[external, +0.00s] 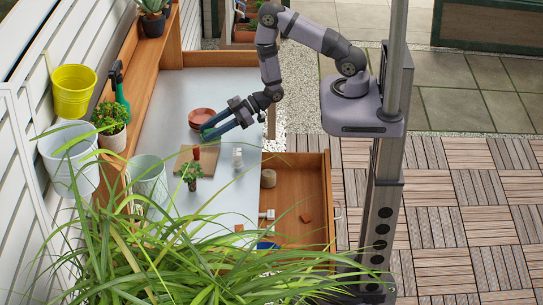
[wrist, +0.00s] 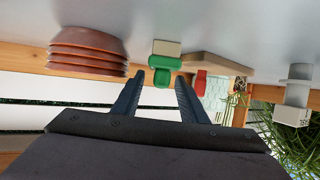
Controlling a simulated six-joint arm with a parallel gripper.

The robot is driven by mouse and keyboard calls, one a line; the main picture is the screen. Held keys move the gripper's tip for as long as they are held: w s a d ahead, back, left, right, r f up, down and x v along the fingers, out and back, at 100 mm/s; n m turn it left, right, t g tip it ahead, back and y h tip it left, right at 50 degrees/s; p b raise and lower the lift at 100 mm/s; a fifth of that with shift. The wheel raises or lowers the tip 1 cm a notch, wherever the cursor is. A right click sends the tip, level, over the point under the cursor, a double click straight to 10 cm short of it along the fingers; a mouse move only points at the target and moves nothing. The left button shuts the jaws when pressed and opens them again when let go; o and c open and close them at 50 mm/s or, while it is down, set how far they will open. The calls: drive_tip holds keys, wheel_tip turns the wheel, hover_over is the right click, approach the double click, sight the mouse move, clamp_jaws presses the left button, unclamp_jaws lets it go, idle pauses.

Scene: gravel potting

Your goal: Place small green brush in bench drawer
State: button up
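The small green brush (wrist: 162,63), with a pale bristle block, lies on the grey bench top in the wrist view. It is just beyond and roughly between my fingertips. My gripper (wrist: 160,78) is open and empty, its two dark fingers apart. The bench drawer (external: 300,182) is pulled open at the right of the bench, with a wooden interior.
Terracotta saucers (external: 201,115) are stacked near my gripper. A wooden board (external: 183,158) with a small plant and a red item lies in front. A metal object (external: 237,158) stands right of it. The drawer holds several small items, with bare floor between. Long grass leaves cover the foreground.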

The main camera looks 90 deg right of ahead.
sight(210, 129)
drive_tip(key=shift+c, duration=0.6)
drive_tip(key=c, duration=0.8)
drive_tip(key=shift+r, duration=0.15)
drive_tip(key=shift+r+b, duration=0.65)
drive_tip(key=shift+r, duration=4.2)
